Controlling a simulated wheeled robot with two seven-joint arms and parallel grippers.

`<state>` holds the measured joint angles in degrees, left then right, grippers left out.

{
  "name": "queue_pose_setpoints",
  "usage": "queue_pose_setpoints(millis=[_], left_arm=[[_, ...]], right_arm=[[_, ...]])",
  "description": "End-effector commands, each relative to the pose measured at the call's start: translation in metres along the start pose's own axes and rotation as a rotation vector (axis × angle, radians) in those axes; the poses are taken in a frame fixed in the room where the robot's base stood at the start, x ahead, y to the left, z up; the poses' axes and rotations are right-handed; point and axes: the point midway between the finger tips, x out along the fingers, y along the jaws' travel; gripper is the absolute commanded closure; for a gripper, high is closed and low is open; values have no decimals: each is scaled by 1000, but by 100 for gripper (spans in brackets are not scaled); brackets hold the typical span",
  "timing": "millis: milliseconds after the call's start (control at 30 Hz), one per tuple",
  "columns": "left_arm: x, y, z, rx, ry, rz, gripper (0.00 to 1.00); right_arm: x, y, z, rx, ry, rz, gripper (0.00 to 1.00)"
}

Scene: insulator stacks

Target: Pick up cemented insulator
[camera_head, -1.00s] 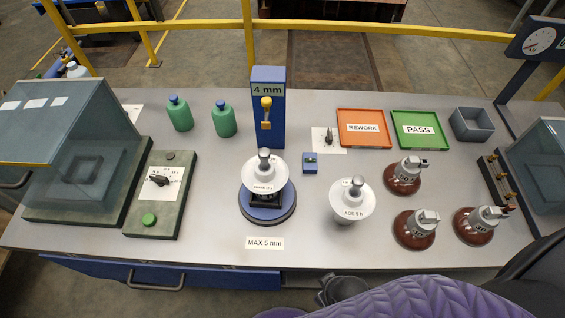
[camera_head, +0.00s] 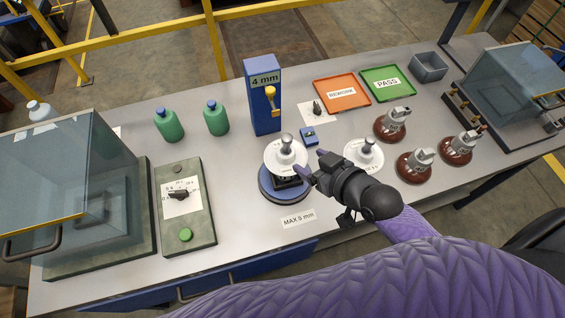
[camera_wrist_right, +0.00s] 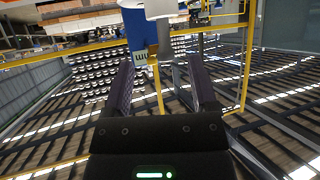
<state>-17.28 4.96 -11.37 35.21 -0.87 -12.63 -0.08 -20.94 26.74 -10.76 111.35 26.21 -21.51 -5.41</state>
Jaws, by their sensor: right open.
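A white disc insulator (camera_head: 287,155) with a grey metal cap stands upright on a round blue stand (camera_head: 270,190) in the head view. My right gripper (camera_head: 311,167) is open and empty, with its fingertips close to the right side of this insulator. I cannot tell whether they touch it. A second white insulator (camera_head: 369,150) stands on the bench to the right, partly hidden behind my right gripper. The right wrist view shows the two gripper fingers (camera_wrist_right: 157,75) spread apart, with blue and white parts beyond them. My left gripper is not in view.
A blue 4 mm post (camera_head: 262,100) stands behind the blue stand. Several brown insulators (camera_head: 414,166) stand to the right. An orange REWORK tray (camera_head: 325,95) and green PASS tray (camera_head: 380,97) lie at the back. A control box (camera_head: 203,225) and glass-topped case (camera_head: 70,180) fill the left.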

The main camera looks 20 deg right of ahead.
Motion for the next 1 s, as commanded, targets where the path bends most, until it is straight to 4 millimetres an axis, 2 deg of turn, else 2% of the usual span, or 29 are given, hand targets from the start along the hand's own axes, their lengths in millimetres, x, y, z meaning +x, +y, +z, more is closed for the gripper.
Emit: queue_pose_setpoints(millis=[33, 100, 600, 867, 1000], left_arm=[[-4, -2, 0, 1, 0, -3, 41], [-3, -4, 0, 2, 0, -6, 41], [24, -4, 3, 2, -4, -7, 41], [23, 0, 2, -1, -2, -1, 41], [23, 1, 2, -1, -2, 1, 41]], right_arm=[[-3, 2, -15, -8, 45, -9, 26], [0, 2, -27, -9, 91, -17, 26], [91, -3, -32, -6, 96, -18, 26], [94, -3, -34, -8, 94, -18, 26], [94, -3, -34, -8, 94, -17, 55]])
